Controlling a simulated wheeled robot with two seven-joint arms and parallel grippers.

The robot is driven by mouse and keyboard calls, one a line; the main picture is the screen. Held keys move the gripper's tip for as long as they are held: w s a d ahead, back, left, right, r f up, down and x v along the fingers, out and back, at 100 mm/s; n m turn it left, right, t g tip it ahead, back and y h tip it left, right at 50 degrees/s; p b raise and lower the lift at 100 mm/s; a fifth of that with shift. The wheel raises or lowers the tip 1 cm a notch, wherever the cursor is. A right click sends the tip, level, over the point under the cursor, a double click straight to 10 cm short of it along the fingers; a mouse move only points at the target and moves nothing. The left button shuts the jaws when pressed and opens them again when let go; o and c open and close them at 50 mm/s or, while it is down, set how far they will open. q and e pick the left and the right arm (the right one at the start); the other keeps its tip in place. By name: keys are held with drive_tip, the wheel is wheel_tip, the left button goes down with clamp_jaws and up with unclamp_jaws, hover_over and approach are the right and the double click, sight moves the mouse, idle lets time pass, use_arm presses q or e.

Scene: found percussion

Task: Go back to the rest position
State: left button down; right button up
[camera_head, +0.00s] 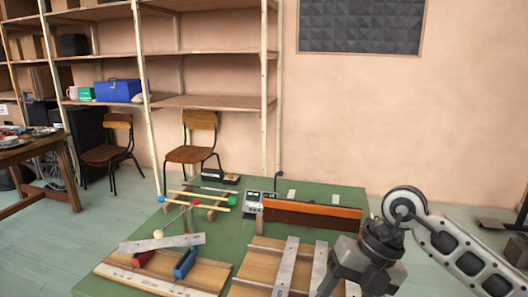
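My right arm comes in from the right edge, and its gripper (330,280) points down over the front right of the green table (335,188). The gripper is near metal bars (286,262) lying on a wooden board (258,257); its fingertips are partly cut off or hidden, so I cannot tell if it touches a bar or is open. My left gripper is not in view. At the left front, a loose metal bar (162,243) lies across or just above a red block (143,258) and a blue block (185,263) on another board (213,274).
Mallets (200,197) with coloured heads lie on a rack at the table's back left. A small grey device (253,202) stands beside a long orange-brown wooden piece (312,214). Chairs (192,148) and shelves (205,102) stand behind.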

drive_tip(key=s+a+r+m+t+y, duration=0.1)
drive_tip(key=s+a+r+m+y, duration=0.15)
drive_tip(key=a+y, duration=0.5)
drive_tip(key=s+a+r+m+t+y, duration=0.1)
drive_tip(key=s+a+r+m+y, duration=0.2)
drive_tip(key=a+y, duration=0.4)
drive_tip(key=w+d+f+m+t+h, duration=0.25)
drive_tip(key=d+m+t+h, duration=0.2)
drive_tip(key=m+t, duration=0.45)
drive_tip(key=w+d+f+m+t+h, duration=0.2)
drive_tip(key=d+f+m+t+h, duration=0.25)
drive_tip(key=m+t, duration=0.45)
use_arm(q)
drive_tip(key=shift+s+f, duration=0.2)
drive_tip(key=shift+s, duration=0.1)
use_arm(e)
drive_tip(key=s+d+f+m+g+h, duration=0.3)
drive_tip(key=s+f, duration=0.3)
drive_tip(key=f, duration=0.3)
drive_tip(key=s+d+f+m+g+h, duration=0.3)
drive_tip(key=s+f+m+g+h, duration=0.1)
drive_tip(key=f, duration=0.5)
drive_tip(key=shift+s+d+f+m+g, duration=0.4)
drive_tip(key=shift+s+m+g, duration=0.3)
drive_tip(key=shift+s+m, duration=0.5)
drive_tip(key=shift+w, duration=0.15)
